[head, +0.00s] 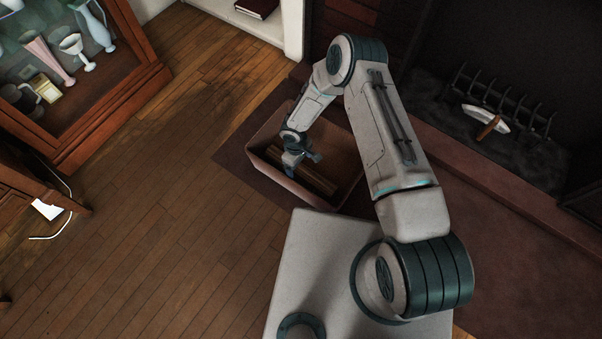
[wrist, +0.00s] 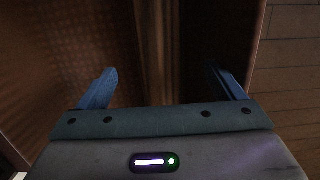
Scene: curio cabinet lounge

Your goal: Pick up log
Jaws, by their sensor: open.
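Brown logs (head: 309,174) lie side by side in an open reddish-brown box (head: 277,183) on the floor; I cannot tell exactly how many. In the wrist view my gripper's two blue fingers (wrist: 163,88) stand wide apart. A dark brown upright surface (wrist: 170,45), which seems to be a log, shows between and beyond the fingers. I cannot tell whether they touch it.
The box stands on a dark mat (head: 238,158) beside the fireplace. A glass cabinet (head: 118,98) stands at left. Wooden floor (head: 150,215) is clear between.

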